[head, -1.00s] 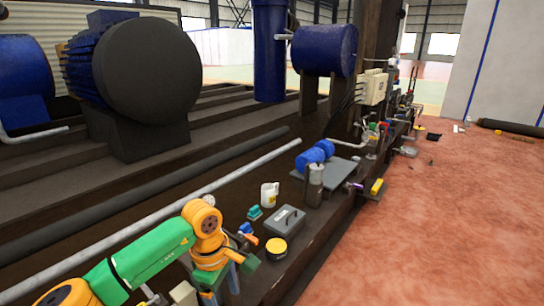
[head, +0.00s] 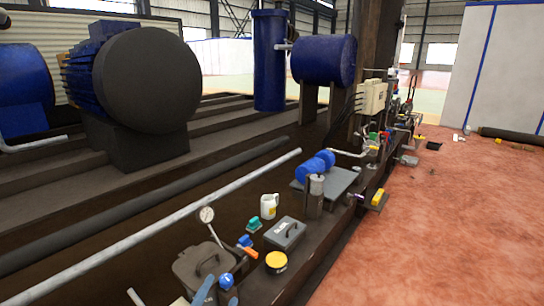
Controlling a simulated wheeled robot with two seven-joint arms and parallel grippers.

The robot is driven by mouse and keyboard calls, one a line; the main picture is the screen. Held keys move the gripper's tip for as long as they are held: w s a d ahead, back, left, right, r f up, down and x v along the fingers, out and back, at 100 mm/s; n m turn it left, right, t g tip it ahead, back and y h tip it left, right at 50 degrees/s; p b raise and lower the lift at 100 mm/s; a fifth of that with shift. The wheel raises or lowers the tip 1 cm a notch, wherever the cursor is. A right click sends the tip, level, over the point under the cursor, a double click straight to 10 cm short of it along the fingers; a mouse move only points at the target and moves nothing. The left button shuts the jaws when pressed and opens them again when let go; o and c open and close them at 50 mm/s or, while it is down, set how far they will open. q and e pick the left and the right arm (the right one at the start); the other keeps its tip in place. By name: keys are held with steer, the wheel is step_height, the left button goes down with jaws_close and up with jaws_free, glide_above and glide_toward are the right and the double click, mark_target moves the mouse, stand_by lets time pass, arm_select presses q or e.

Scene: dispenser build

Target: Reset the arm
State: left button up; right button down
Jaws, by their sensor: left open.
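Only what look like the blue-grey fingertips of my left gripper (head: 217,292) show, at the bottom edge of the head view. They stand apart, with nothing seen held between them. They overlap in the picture with the front of a dark lidded box (head: 198,262) and a blue round-ended item (head: 226,281). The rest of my left arm is out of the picture. My right gripper is not in view.
On the dark ledge stand a grey toolbox (head: 285,233), a yellow-topped round tin (head: 276,262), a white mug (head: 268,206), a pressure gauge (head: 206,214) and a grey canister (head: 315,197). A long pale pipe (head: 150,233) runs behind. The red floor at right is mostly clear.

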arm_select(q)
steer(key=s+a+f+n+g, duration=0.25)
steer(key=s+f+g, duration=0.2)
steer(key=s, duration=0.25)
steer(key=s+a+f+n+g+y, duration=0.1)
steer(key=s+f+n+g, duration=0.25)
steer(key=s+f, duration=0.3)
steer(key=s+a+f+n+g, duration=0.25)
steer(key=s+f+g, duration=0.2)
steer(key=s, duration=0.35)
step_height(320, 180, down, 16)
steer(key=s+a+f, duration=0.1)
steer(key=s+a+f+g, duration=0.1)
steer(key=s+a+f, duration=0.2)
steer(key=s+f, duration=0.5)
steer(key=s+d+r+p, duration=0.1)
steer(key=s+r+p, duration=0.2)
steer(key=r+p, duration=1)
steer(key=s+d+r+g+p, duration=0.1)
steer(key=s+r+p, duration=0.2)
steer(key=r+p, duration=1)
steer(key=shift+p, duration=1.15)
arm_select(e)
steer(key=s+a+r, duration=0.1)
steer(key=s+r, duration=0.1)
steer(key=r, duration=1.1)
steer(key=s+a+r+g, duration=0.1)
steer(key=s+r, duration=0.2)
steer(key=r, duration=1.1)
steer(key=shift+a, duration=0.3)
